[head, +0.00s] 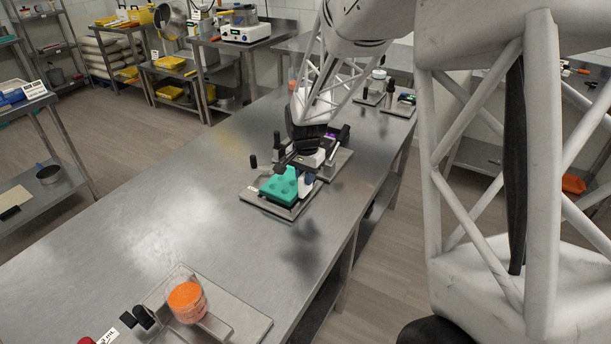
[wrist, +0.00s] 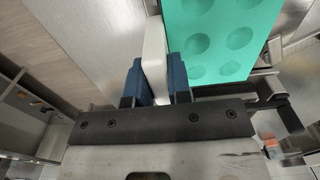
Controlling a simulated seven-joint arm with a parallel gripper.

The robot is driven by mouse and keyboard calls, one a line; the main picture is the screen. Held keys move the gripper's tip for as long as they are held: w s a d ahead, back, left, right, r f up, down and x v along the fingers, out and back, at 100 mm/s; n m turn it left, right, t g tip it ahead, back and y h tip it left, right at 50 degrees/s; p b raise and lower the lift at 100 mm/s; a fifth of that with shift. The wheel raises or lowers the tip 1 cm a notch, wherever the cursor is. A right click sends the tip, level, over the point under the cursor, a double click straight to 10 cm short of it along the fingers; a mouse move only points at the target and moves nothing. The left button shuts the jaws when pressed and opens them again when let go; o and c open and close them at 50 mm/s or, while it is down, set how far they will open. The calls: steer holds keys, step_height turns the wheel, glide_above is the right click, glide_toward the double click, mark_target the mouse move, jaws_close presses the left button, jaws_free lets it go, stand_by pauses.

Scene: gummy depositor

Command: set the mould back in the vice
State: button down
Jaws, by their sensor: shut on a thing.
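The mould (head: 282,186) is a teal block with round cavities, over a metal base plate at mid-bench; it also shows in the wrist view (wrist: 226,38). My gripper (head: 308,177) is at the mould's right side in the head view. In the wrist view its blue fingers (wrist: 156,82) are shut on a white bar (wrist: 154,52) along the mould's edge. I cannot tell whether the bar is joined to the mould. The vice seems to be the fixture with the metal base plate (head: 290,214) and black knobs. Its jaws are mostly hidden, so the mould's seating is unclear.
A clear cup of orange stuff (head: 187,300) stands on another plate (head: 240,322) at the near end of the bench. Other fixtures (head: 400,105) stand at the far end. The steel bench (head: 170,220) between is clear.

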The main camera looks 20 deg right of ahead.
steer(key=shift+f, duration=0.7)
steer(key=c, duration=1)
jaws_free()
steer(key=shift+r, duration=0.1)
steer(key=shift+r, duration=3.85)
